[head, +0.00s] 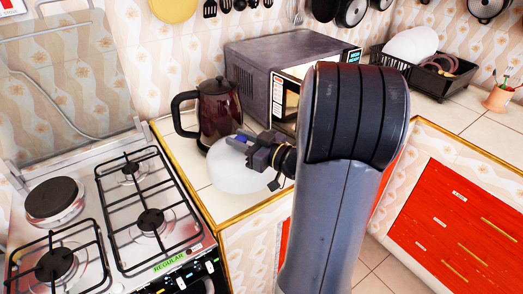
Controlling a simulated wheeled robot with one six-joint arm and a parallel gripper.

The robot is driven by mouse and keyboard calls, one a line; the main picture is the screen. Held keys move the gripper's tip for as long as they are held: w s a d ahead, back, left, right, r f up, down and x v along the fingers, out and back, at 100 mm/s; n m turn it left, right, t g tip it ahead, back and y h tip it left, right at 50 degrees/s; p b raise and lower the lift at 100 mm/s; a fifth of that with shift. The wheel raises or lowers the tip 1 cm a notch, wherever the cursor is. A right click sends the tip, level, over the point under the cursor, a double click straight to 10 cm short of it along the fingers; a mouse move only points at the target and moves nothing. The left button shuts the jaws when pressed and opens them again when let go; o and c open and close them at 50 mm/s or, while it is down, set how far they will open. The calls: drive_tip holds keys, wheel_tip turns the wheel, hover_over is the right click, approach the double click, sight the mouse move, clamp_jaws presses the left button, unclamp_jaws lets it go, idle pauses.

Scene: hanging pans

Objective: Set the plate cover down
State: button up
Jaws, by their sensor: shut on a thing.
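The plate cover (238,174) is a pale, translucent dome in the head view. It is at the tiled counter between the stove and the microwave, just in front of the dark kettle. My gripper (244,143) is at the top of the cover and shut on it. The fingertips are small and partly dark, so the exact grip point is hard to see. The cover looks roughly upright. I cannot tell whether its rim touches the counter (222,208) or hangs slightly above it.
A dark red kettle (219,112) stands close behind the cover. A microwave (285,75) is behind and right. The gas stove (150,215) borders the counter on the left. A dish rack (440,80) stands far right. Little free counter shows around the cover.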

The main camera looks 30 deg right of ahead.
sight(269, 170)
drive_tip(key=shift+f+b, duration=0.35)
drive_tip(key=shift+f, duration=2.7)
drive_tip(key=shift+f, duration=0.2)
drive_tip(key=o, duration=1)
drive_tip(key=shift+r, duration=0.1)
drive_tip(key=shift+r, duration=0.25)
drive_tip(key=v, duration=1.2)
drive_tip(key=shift+a+f+b, duration=0.1)
drive_tip(key=shift+f+b, duration=0.05)
drive_tip(key=shift+b, duration=0.25)
